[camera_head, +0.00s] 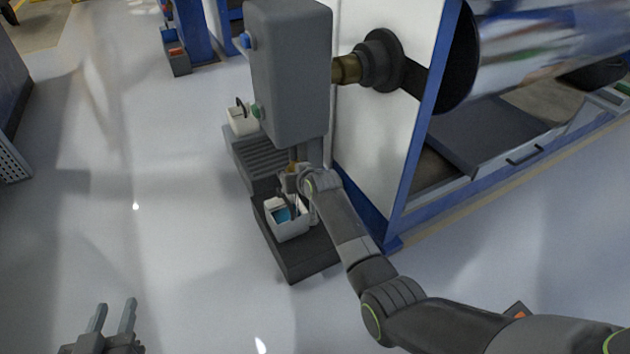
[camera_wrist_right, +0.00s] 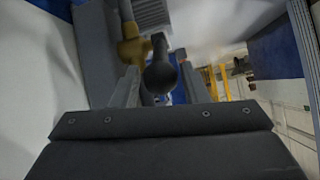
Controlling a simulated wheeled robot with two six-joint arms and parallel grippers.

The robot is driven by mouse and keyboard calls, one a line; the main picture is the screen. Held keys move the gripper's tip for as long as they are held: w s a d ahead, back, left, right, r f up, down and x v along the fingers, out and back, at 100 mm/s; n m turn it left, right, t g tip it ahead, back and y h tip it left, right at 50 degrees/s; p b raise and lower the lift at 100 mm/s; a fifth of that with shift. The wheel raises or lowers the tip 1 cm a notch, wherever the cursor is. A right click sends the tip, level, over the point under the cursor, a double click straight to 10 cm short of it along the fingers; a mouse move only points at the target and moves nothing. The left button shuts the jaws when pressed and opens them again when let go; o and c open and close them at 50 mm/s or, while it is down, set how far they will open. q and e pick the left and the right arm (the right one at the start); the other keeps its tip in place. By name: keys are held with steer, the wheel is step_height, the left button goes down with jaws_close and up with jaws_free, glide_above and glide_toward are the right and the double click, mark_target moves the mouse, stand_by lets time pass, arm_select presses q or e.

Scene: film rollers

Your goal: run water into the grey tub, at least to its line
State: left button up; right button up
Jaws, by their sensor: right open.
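The tub (camera_head: 288,229), pale grey, stands upright on the low dark step below the tap. Something blue, seemingly water, shows inside it; my right gripper partly covers the view, and I cannot make out a line. The brass tap (camera_head: 293,169) is mostly hidden behind my right gripper (camera_head: 291,187). In the right wrist view the brass tap body (camera_wrist_right: 134,50) and a dark rounded lever (camera_wrist_right: 160,74) show. My right gripper (camera_wrist_right: 160,88) is open, with the lever between its fingers; contact is unclear. My left gripper (camera_head: 113,316) is open and empty over the floor.
A grey box-shaped unit (camera_head: 290,75) with a blue and a green knob hangs above the tap. A white and blue machine (camera_head: 385,140) stands close at right. Floor at left is clear.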

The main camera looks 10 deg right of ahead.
arm_select(q)
steer(key=s+d+f+g+h+p, duration=0.1)
steer(key=s+f+g+p, duration=0.5)
steer(key=s+f+g, duration=0.6)
step_height(320, 180, down, 4)
steer(key=shift+s+d+r+n+h, duration=0.1)
steer(key=shift+s+d+n+h, duration=0.35)
steer(key=shift+s, duration=0.6)
arm_select(e)
steer(key=v, duration=1.4)
steer(key=shift+s+r, duration=0.2)
steer(key=shift+s, duration=0.05)
arm_select(q)
steer(key=shift+d, duration=0.1)
arm_select(e)
steer(key=shift+c, duration=0.4)
